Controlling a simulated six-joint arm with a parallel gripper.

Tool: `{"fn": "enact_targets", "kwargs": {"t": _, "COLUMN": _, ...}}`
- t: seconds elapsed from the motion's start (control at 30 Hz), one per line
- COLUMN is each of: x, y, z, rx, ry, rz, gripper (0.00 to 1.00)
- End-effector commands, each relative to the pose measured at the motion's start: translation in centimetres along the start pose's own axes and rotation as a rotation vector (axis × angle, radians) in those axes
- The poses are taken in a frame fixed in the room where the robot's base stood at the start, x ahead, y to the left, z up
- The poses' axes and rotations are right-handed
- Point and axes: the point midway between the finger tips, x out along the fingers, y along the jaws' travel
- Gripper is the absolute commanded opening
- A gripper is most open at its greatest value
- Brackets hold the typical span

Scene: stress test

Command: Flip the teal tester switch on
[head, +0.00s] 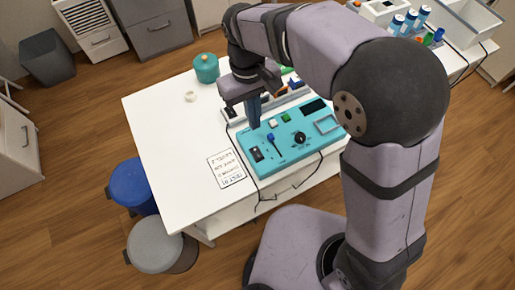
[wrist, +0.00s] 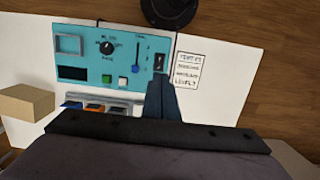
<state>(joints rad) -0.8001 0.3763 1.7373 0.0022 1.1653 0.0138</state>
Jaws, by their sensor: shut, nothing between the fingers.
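The teal tester (head: 283,160) lies on the white table and also shows in the wrist view (wrist: 90,50). Its black rocker switch (head: 257,154) sits at the panel's left end; in the wrist view the switch (wrist: 158,63) is just beyond my fingertips. Its on or off position is too small to tell. My gripper (head: 253,127) is shut and empty, pointing down by the tester's far left corner. In the wrist view its fingertips (wrist: 160,80) appear close to the switch, but I cannot tell whether they touch.
The panel also carries a blue-tipped lever (head: 271,140), a black knob (head: 300,138), green and white buttons and a dark screen. A printed sheet (head: 226,168) lies to its left. A teal pot (head: 206,68) stands at the back. Cables run along the tester's edges. The table's left side is mostly clear.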

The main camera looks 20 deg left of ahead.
Motion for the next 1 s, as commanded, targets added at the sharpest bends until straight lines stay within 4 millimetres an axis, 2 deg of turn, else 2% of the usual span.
{"fn": "enact_targets", "kwargs": {"t": 0.27, "x": 0.1, "y": 0.0, "z": 0.0, "rx": 0.000, "ry": 0.000, "rz": 0.000, "gripper": 0.00}}
{"fn": "enact_targets", "kwargs": {"t": 0.47, "x": 1.4, "y": 0.0, "z": 0.0, "rx": 0.000, "ry": -0.003, "rz": 0.000, "gripper": 0.00}}
{"fn": "enact_targets", "kwargs": {"t": 0.67, "x": 4.3, "y": 0.0, "z": 0.2, "rx": 0.000, "ry": -0.007, "rz": 0.000, "gripper": 0.00}}
{"fn": "enact_targets", "kwargs": {"t": 1.0, "x": 10.4, "y": 0.0, "z": 0.2, "rx": 0.000, "ry": -0.006, "rz": 0.000, "gripper": 0.00}}
